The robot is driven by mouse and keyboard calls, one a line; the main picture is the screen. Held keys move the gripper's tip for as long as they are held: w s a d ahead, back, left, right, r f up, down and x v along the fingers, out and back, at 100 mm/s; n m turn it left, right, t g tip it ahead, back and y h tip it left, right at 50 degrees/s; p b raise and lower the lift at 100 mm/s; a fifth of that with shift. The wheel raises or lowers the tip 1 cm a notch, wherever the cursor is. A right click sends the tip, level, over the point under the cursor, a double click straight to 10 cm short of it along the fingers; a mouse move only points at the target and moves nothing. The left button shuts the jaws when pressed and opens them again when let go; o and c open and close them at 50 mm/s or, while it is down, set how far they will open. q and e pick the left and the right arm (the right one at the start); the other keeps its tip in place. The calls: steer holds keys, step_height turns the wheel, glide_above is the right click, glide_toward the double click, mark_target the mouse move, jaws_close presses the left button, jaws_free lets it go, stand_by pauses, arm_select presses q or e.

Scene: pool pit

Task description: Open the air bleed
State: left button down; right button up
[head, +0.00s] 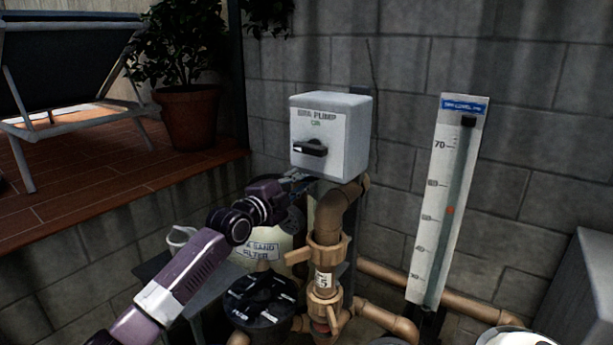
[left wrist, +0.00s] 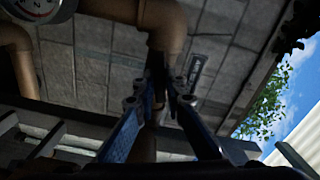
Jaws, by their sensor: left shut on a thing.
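My left gripper (head: 300,181) reaches in from the left to just below the grey spa pump switch box, above the cream sand filter (head: 286,242). In the left wrist view its two blue-grey fingers (left wrist: 160,98) run close together, shut on a small part between the tips. That part is too dark to make out well; from its place above the filter it appears to be the air bleed. The fingers and arm hide most of it in the head view. My right gripper is not in view.
The spa pump switch box (head: 335,135) is on the block wall. A brown pipe with a valve marked 5 (head: 323,281) stands right of the gripper. A level gauge board (head: 445,205) is further right. A dark round lid (head: 262,302) lies below. A pressure gauge (left wrist: 36,8) shows at upper left in the wrist view.

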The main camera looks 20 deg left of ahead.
arm_select(q)
steer(key=n+p, duration=0.2)
steer(key=n, duration=0.5)
steer(key=n+p, duration=0.2)
steer(key=n, duration=0.4)
steer(key=shift+f+n, duration=0.1)
steer(key=shift+n, duration=1)
steer(key=c, duration=1.9)
jaws_free()
steer(key=shift+s+a+p, duration=0.1)
steer(key=shift+s+p, duration=0.15)
steer(key=shift+p, duration=0.15)
steer(key=p+v, duration=0.2)
steer(key=v, duration=0.4)
steer(key=shift+s+a, duration=0.1)
steer(key=shift+s, duration=0.2)
